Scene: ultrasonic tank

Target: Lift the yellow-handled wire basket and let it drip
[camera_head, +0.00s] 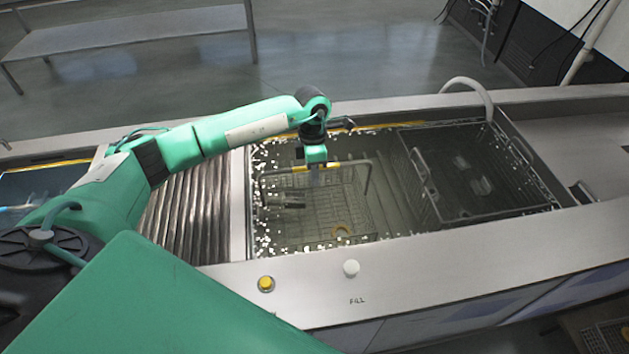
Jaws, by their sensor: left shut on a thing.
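The wire basket (318,205) stands in the left part of the tank, under murky liquid as far as I can tell. Its handle rises above it, with a yellow grip (331,164) along the top bar. My left gripper (315,172) points down over the handle and is shut on the yellow grip. A ring-shaped yellowish item (341,229) and a dark cylindrical item (290,201) show in the basket area. The fingertips are small and partly hidden by the gripper body. My right gripper is not in view.
A second, darker basket (475,215) with metal handles sits in the tank's right part. A ribbed roller section (187,212) lies left of the tank. White foam flecks line the tank edges.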

